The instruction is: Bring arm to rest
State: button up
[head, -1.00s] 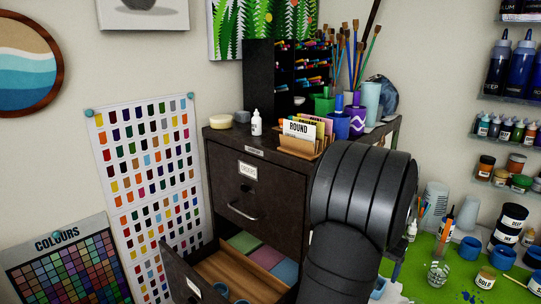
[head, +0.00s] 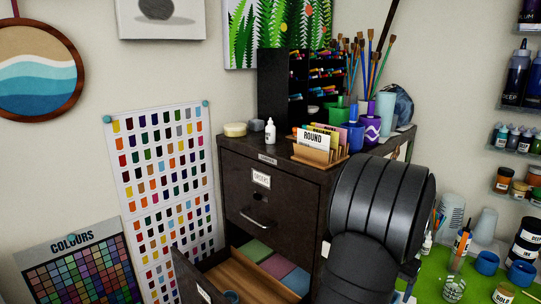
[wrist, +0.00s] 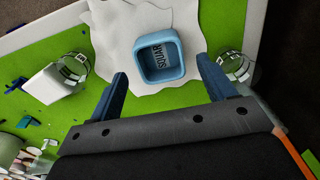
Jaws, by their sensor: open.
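My gripper (wrist: 162,66) shows only in the wrist view, with two blue fingers spread apart and nothing held between them. A light blue square mould (wrist: 172,37) marked "SQUAR..." lies beyond the fingertips, on a white sheet (wrist: 115,35) over the green mat (wrist: 225,25). The mould appears between the two fingers in the picture; the height of the fingers above it is hard to tell. In the head view my arm's dark links stand at the lower right and my gripper is out of frame.
Clear cups (wrist: 75,65) and (wrist: 236,65) stand left and right of the fingers. A dark cabinet (head: 265,200) has an open lower drawer (head: 225,270) beside my arm. Blue cups (head: 487,262) and a "GOLD" jar (head: 502,293) stand on the green mat at right.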

jog(key=shift+f, duration=1.45)
notch_tip(320, 180, up, 10)
notch_tip(320, 180, down, 12)
jog(key=shift+r, duration=0.2)
notch_tip(320, 180, up, 4)
jog(key=shift+r, duration=0.2)
jog(key=s+d+r, duration=0.4)
jog(key=s+r, duration=0.3)
jog(key=s, duration=0.4)
jog(key=w+a+f+n, duration=0.1)
jog(key=w+a+n, duration=0.2)
jog(key=a, duration=1)
jog(key=w+a+f+n, duration=0.1)
jog(key=w+a+n, duration=0.2)
jog(key=a, duration=1)
jog(key=w+a+f+n, duration=0.1)
jog(key=w+a+n, duration=0.2)
jog(key=a, duration=1.1)
jog(key=shift+w, duration=0.75)
